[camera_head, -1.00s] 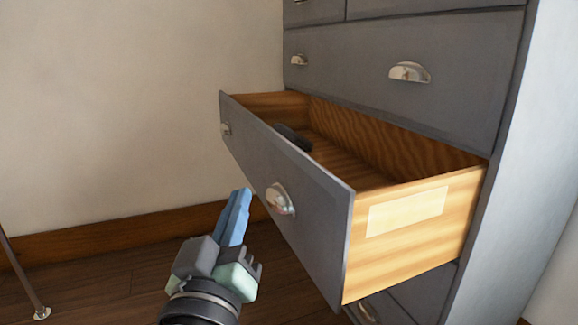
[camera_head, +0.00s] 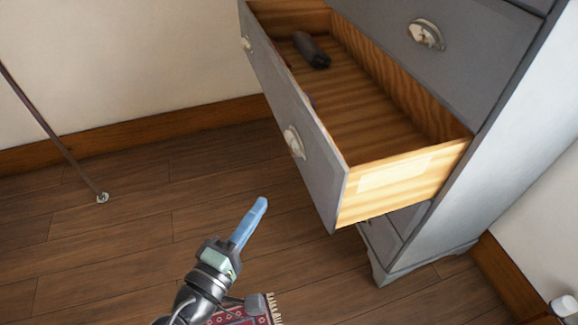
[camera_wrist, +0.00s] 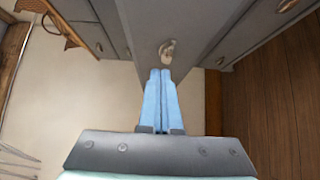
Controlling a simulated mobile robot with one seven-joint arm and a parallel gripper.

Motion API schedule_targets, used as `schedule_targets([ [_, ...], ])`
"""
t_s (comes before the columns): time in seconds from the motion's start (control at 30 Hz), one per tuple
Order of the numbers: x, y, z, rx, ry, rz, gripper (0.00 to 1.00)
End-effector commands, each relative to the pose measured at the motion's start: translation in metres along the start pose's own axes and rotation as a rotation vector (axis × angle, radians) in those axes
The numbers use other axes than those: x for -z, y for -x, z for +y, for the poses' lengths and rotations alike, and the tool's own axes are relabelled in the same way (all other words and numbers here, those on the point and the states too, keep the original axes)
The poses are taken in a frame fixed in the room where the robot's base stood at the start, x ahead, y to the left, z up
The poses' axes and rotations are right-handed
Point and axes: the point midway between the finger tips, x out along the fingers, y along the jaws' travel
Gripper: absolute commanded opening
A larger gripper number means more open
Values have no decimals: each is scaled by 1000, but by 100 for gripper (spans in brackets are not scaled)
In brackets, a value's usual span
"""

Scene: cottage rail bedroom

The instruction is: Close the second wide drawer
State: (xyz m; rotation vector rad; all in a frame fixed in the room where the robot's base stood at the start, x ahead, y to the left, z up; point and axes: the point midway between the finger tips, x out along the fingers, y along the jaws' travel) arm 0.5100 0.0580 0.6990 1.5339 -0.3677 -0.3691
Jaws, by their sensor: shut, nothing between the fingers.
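The second wide drawer (camera_head: 300,120) is pulled far out of the grey dresser (camera_head: 450,105). Its grey front has two metal cup handles; the nearer handle (camera_head: 293,141) faces my gripper, and the farther handle (camera_head: 247,43) is at the upper left. A dark object (camera_head: 311,50) lies inside on the wooden bottom. My gripper (camera_head: 262,203) has its blue fingers shut and empty, in front of the drawer front, apart from it. In the wrist view the shut fingers (camera_wrist: 160,72) point toward the drawer front (camera_wrist: 150,20) and a handle (camera_wrist: 167,49).
A wide drawer above (camera_head: 425,50) is shut. A thin metal leg (camera_head: 60,145) stands on the floor at left. A patterned rug (camera_head: 240,316) lies at the bottom. The wooden floor (camera_head: 120,225) left of the drawer is mostly clear.

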Motion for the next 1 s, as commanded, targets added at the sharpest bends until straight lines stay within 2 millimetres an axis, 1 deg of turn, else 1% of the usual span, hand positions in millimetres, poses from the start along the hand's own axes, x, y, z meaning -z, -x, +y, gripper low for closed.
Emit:
schedule_targets([
  [0.17, -2, -26, -2, -2, -5, -6, 0],
  [0.4, -1, -78, -1, -2, -7, -4, 0],
  [0.53, -3, -103, -2, 0, -6, -5, 0],
  [0.6, -13, -110, -1, 1, -5, -5, 0],
  [0.73, -23, -120, -1, 0, -5, -3, 0],
  [1.0, -29, -126, 0, 0, -6, -1, 0],
])
